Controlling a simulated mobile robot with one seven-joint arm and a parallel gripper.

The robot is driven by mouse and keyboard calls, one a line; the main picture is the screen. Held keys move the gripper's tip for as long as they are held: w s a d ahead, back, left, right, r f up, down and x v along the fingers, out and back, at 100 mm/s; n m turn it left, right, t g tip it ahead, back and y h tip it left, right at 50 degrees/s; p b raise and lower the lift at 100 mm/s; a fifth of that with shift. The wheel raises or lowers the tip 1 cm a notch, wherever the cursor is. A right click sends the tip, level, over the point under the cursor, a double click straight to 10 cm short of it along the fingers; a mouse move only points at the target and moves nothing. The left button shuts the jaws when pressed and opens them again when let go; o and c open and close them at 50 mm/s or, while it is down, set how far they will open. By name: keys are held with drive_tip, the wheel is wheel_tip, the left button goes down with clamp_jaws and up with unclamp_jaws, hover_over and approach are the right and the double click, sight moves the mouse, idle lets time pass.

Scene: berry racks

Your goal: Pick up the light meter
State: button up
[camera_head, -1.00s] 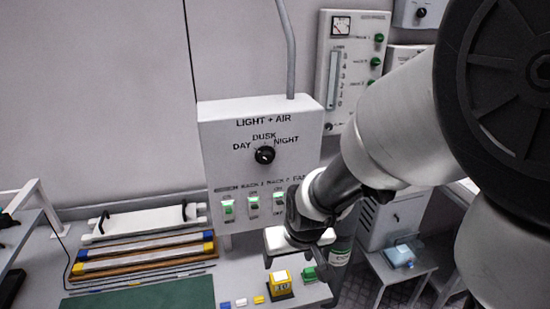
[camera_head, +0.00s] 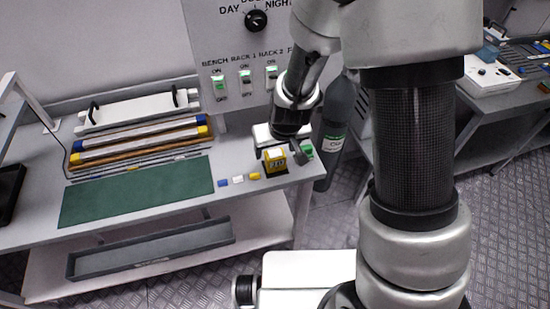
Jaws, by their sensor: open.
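A small yellow block-shaped device with dark lettering, which I take to be the light meter (camera_head: 275,162), stands near the right end of the bench. My gripper (camera_head: 281,152) is pointed down, right over and behind it in the picture. The jaws are open. The dark fingers are small here, and I cannot tell whether they straddle the meter or touch it. The meter's top is partly hidden by my gripper.
Blue, white and yellow small blocks (camera_head: 238,180) lie left of the meter. A green mat (camera_head: 137,191) and light bars (camera_head: 140,143) fill the bench's left. A green item (camera_head: 307,147) sits close right. A dark cylinder (camera_head: 334,125) stands beyond the bench end.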

sight(275, 154)
drive_tip(key=x, duration=0.4)
drive_tip(key=shift+d, duration=0.2)
drive_tip(key=shift+r, duration=0.1)
drive_tip(key=c, duration=1.2)
